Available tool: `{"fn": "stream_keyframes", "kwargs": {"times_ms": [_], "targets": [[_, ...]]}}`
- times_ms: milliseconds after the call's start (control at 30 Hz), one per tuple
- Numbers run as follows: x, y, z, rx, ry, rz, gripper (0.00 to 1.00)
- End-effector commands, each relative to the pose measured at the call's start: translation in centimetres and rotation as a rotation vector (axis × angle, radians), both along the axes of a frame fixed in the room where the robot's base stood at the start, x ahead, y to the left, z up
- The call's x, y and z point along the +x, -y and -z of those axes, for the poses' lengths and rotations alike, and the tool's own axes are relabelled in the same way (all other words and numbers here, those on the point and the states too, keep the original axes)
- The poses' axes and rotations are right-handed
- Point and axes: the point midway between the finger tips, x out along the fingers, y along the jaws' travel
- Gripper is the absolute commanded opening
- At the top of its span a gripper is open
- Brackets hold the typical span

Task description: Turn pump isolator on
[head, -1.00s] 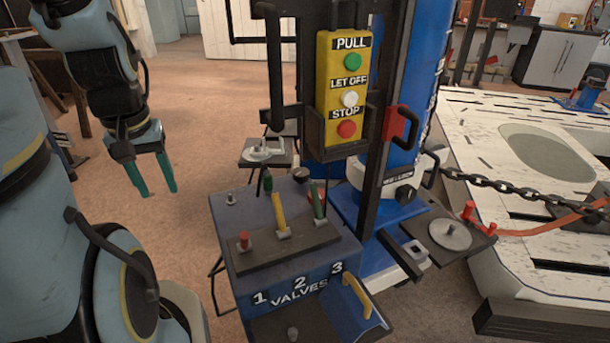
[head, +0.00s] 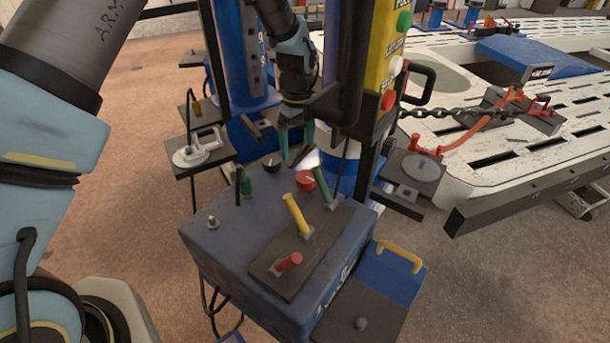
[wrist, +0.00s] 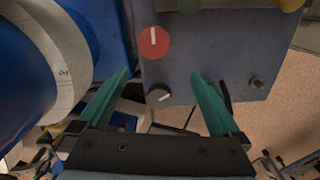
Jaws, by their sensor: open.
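Two rotary knobs sit on top of the dark blue valve box (head: 225,235), near its far edge. The red knob (head: 305,180) has a white bar and shows in the wrist view (wrist: 155,42) with the bar nearly upright. The black knob (head: 270,163) shows in the wrist view (wrist: 159,96) with a pale slanted pointer. No readable label tells which is the pump isolator. My gripper (head: 295,158) is open and empty above the box's far edge. In the wrist view its teal fingers (wrist: 160,75) lie either side of the black knob; contact cannot be told.
Red, yellow and green levers (head: 293,214) stand on the box's near plate. A yellow button panel (head: 383,70) and dark posts rise close beside my gripper. A chain (head: 455,113) runs to the white slotted bench (head: 545,150).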

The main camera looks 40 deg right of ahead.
Motion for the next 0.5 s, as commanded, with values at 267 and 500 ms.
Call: {"fn": "stream_keyframes", "kwargs": {"times_ms": [267, 500], "targets": [[-1.4, 1.4, 2.9, 0.006, -0.003, -0.011, 1.0], [-1.4, 1.3, 7.3, 0.007, -0.004, -0.01, 1.0]]}}
